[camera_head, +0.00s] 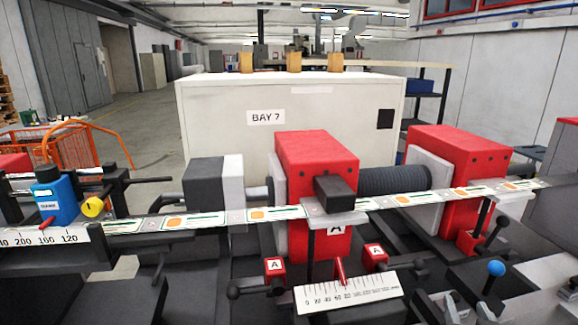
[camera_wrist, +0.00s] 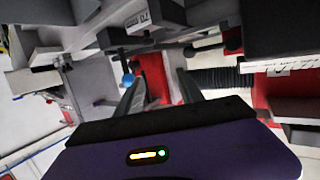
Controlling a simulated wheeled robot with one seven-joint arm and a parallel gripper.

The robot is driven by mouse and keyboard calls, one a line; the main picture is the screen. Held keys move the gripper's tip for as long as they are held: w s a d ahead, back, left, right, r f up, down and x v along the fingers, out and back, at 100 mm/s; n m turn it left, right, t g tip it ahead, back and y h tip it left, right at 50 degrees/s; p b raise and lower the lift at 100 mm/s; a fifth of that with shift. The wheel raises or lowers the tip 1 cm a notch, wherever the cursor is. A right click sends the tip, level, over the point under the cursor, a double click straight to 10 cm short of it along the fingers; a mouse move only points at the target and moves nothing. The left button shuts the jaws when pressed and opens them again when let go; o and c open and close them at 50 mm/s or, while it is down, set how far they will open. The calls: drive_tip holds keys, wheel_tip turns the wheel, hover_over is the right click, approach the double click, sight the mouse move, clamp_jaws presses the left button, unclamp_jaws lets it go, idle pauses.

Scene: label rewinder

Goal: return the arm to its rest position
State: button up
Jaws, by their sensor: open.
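My gripper (camera_wrist: 160,80) shows in the wrist view, with its two dark fingers apart and nothing seen between them. Behind the fingers is part of a red block (camera_wrist: 152,68) of the label rewinder. A blue ball knob (camera_wrist: 128,80) is just left of the left finger, and a black ribbed roller (camera_wrist: 222,79) is to the right. The wrist picture looks tilted or turned over, and I cannot tell the distance to these parts. My arm and gripper do not show clearly in the head view.
In the head view, the rewinder has two red blocks (camera_head: 316,170) (camera_head: 462,165), a label strip (camera_head: 250,215) crossing it, a printed scale (camera_head: 348,291) and a blue knob lever (camera_head: 496,269). A white BAY 7 cabinet (camera_head: 220,125) stands behind. Floor (camera_head: 150,120) is open at the left back.

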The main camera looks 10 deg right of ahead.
drive_tip(key=s+a+f+n+t+y, duration=0.2)
drive_tip(key=s+a+n+t+y, duration=0.25)
drive_tip(key=s+a, duration=0.75)
drive_tip(key=s+a+f+g+y, duration=0.1)
drive_tip(key=s+a+f, duration=0.1)
drive_tip(key=s, duration=0.8)
drive_tip(key=s+a+f+n+g+y, duration=0.1)
drive_tip(key=s+a+f+g+y, duration=0.1)
drive_tip(key=s, duration=0.7)
drive_tip(key=a+f, duration=0.1)
drive_tip(key=a, duration=0.1)
drive_tip(key=shift+s+a+f, duration=0.3)
drive_tip(key=shift+s+f, duration=0.05)
